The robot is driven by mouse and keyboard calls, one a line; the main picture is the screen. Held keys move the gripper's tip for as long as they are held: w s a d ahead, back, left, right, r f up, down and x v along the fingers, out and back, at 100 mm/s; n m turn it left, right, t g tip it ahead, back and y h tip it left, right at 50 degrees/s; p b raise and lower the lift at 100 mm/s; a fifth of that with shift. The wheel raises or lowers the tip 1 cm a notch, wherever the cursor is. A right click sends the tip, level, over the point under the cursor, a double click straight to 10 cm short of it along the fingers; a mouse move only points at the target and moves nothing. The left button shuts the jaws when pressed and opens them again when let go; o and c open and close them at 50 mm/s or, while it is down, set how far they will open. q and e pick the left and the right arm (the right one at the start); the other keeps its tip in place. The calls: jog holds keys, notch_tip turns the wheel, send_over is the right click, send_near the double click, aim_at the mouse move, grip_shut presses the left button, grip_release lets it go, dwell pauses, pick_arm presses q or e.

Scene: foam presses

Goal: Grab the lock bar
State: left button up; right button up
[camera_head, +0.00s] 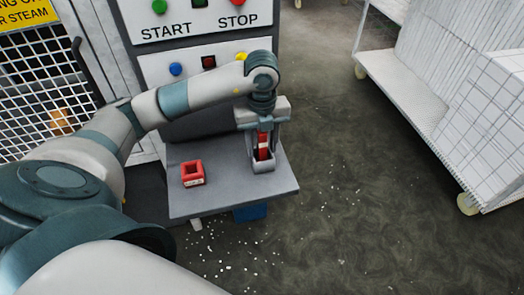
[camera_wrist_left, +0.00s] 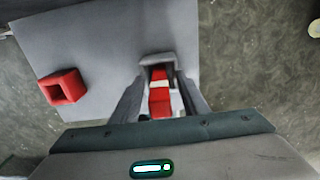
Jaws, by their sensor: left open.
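The lock bar appears to be the red upright piece with a pale band (camera_head: 264,153), standing in a small grey holder (camera_head: 263,168) near the right side of the grey shelf. It also shows in the left wrist view (camera_wrist_left: 160,103). My left gripper (camera_head: 262,146) points down over it, with its two fingers apart on either side of the red piece. Whether the fingers touch it I cannot tell. A red hollow square block (camera_head: 193,173) lies on the shelf to the left and also shows in the left wrist view (camera_wrist_left: 63,87). My right gripper is not in view.
The grey shelf (camera_head: 222,201) juts out below a control panel (camera_head: 191,20) with START and STOP buttons. A mesh guard (camera_head: 30,95) stands at the left. A white cart (camera_head: 415,95) stands at the right, with open speckled floor between.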

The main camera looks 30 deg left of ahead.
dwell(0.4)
pick_arm(q)
grip_shut()
jog(key=shift+r, duration=0.15)
jog(key=shift+r+p, duration=0.45)
jog(key=shift+r, duration=0.05)
notch_tip(320, 180, up, 4)
jog(key=shift+w+f+p, duration=0.1)
jog(key=shift+f+p, duration=0.05)
jog(key=shift+p, duration=1.05)
jog(key=s+d+r+p, duration=0.5)
jog(key=d+r+p, duration=0.1)
jog(key=d, duration=0.4)
jog(key=shift+d+p, duration=0.35)
jog(key=shift+p, duration=0.2)
